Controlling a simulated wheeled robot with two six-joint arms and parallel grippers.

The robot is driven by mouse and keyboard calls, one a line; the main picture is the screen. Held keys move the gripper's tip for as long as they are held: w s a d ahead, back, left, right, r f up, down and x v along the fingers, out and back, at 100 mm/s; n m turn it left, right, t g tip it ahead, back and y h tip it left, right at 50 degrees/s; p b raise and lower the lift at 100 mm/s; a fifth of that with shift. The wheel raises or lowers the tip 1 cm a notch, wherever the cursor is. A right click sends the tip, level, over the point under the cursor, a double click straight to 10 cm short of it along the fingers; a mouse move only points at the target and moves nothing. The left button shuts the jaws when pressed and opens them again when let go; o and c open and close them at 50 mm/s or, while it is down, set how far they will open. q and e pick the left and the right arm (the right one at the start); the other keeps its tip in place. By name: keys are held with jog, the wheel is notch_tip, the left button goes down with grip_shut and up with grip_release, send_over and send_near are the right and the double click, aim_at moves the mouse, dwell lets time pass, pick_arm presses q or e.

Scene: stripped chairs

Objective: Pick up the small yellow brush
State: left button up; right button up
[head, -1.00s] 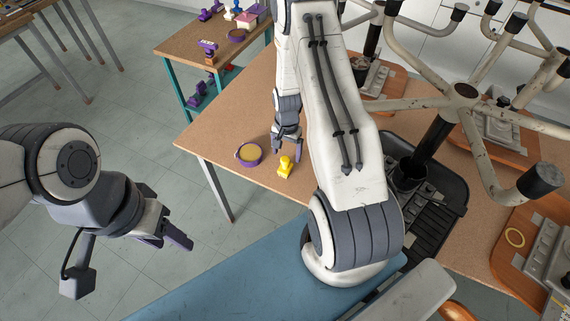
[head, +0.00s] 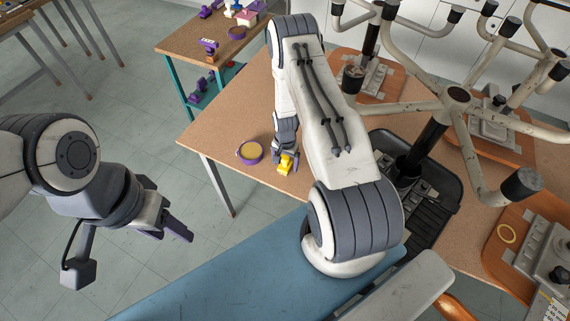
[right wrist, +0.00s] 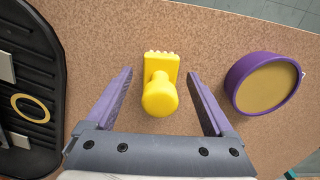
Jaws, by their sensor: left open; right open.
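The small yellow brush (head: 285,167) stands on the brown table near its front left edge. In the right wrist view the brush (right wrist: 160,88) has a round knob and a flat head with pale bristle tips, and it lies between my fingers with a gap on each side. My right gripper (right wrist: 160,95) is open around it, touching neither side. In the head view my right gripper (head: 286,158) is right at the brush and partly covers it. My left gripper (head: 176,230) is open and empty over the floor at the left.
A purple round container with a tan top (head: 250,152) stands left of the brush. A black tray (head: 448,165) lies on the right. Chair frames (head: 455,98) with metal arms stand on orange boards. A small side table (head: 180,42) holds purple items.

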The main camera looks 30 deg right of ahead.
aim_at(285, 157)
jog(key=shift+c, duration=0.3)
grip_shut()
jog(key=shift+r, duration=0.15)
jog(key=shift+r+b, duration=0.4)
jog(key=shift+r, duration=0.15)
notch_tip(285, 157, up, 2)
jog(key=shift+r+b, duration=0.15)
jog(key=shift+b, duration=0.5)
jog(key=s+d+r+b, duration=0.4)
jog(key=s+d+r, duration=0.3)
jog(key=d, duration=0.2)
jog(key=shift+s+r, duration=0.2)
jog(key=shift+s, duration=0.05)
